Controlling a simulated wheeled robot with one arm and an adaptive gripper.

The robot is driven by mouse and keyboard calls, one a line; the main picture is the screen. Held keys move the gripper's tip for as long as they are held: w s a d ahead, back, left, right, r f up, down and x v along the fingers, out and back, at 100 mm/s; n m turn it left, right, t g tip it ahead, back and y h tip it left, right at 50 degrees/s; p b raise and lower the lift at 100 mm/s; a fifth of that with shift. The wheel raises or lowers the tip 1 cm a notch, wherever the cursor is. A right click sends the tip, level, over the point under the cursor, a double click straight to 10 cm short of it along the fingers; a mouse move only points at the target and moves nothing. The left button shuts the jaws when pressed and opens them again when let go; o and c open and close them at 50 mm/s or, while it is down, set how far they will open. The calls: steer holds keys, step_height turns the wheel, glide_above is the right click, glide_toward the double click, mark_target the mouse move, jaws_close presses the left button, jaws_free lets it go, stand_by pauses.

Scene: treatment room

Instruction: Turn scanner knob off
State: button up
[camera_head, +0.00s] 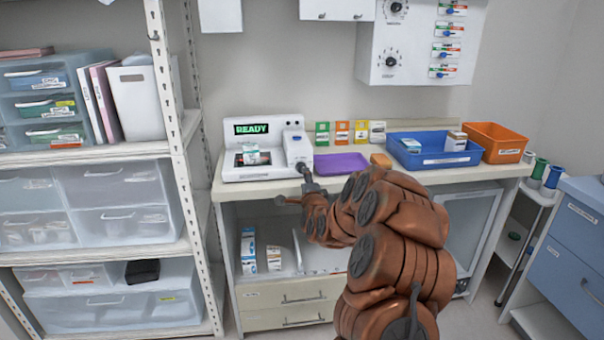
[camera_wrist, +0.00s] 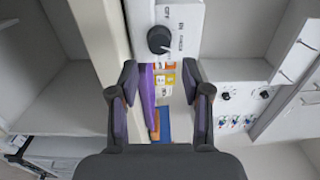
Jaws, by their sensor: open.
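The scanner (camera_head: 262,172) is a white machine on the counter, with a lit green READY display (camera_head: 251,128). A small box (camera_head: 251,155) sits in its bay. The scanner's black round knob (camera_wrist: 159,40) shows in the wrist view on a white panel marked OFF and ON; I cannot tell which mark it points to. My gripper (camera_wrist: 159,68) is open and empty, its fingers spread to either side of the knob's line but apart from it. In the head view, my gripper (camera_head: 292,184) is at the scanner's lower right front and partly hides the knob area.
A purple tray (camera_head: 340,166), blue tray (camera_head: 428,160) and orange bin (camera_head: 493,146) stand right of the scanner. A metal shelf upright (camera_head: 176,160) is close on the left. A wall panel (camera_head: 418,50) with other knobs hangs above. The counter's front edge is below the scanner.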

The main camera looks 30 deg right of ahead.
steer(key=shift+p+x, duration=0.6)
steer(key=shift+x, duration=3)
steer(key=shift+a, duration=0.1)
steer(key=c, duration=0.9)
